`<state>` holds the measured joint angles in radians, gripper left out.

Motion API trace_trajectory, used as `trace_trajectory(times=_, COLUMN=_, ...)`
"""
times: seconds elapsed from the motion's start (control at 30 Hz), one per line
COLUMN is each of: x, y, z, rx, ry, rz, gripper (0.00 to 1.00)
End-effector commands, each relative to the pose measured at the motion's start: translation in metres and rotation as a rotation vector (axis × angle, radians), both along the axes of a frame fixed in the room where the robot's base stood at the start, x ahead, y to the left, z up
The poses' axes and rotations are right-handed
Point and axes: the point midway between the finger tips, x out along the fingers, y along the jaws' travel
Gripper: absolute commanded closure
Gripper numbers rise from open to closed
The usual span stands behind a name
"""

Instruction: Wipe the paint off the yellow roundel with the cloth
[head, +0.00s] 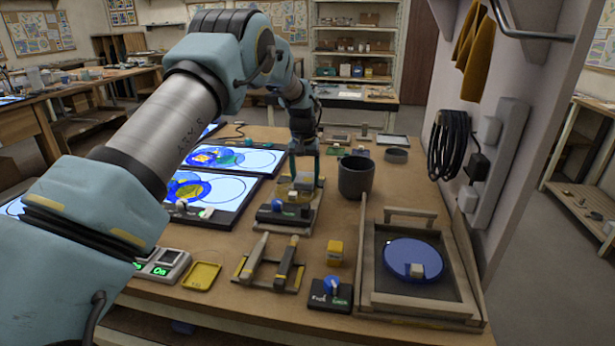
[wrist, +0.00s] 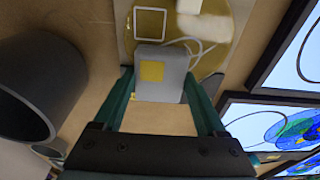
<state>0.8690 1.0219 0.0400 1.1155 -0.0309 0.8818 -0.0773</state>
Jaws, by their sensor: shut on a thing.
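The yellow roundel (wrist: 178,30) is a see-through yellow disc at the top of the wrist view, with thin grey curved lines on it. It also shows in the head view (head: 291,209), partly hidden under my gripper. My gripper (wrist: 160,82) is shut on a grey block (wrist: 172,58) with a yellow square on its face. The block may be the cloth; I cannot tell. It overlaps the roundel's near edge in the wrist view, and contact is unclear.
A dark cup (head: 356,178) stands right of my gripper. Lit panels with blue and yellow glass (head: 205,191) lie to the left. A framed tray (head: 375,292) holding a blue disc (head: 412,258), a yellow block (head: 335,253) and a tool rack (head: 268,287) stand nearer.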

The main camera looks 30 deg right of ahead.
Motion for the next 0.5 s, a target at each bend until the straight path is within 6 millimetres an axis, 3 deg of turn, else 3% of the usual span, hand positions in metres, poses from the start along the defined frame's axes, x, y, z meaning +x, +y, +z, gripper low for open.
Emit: trace_trajectory(times=0.5, x=0.027, y=0.031, z=-0.003, rx=0.007, ry=0.002, rz=0.002, gripper=0.71)
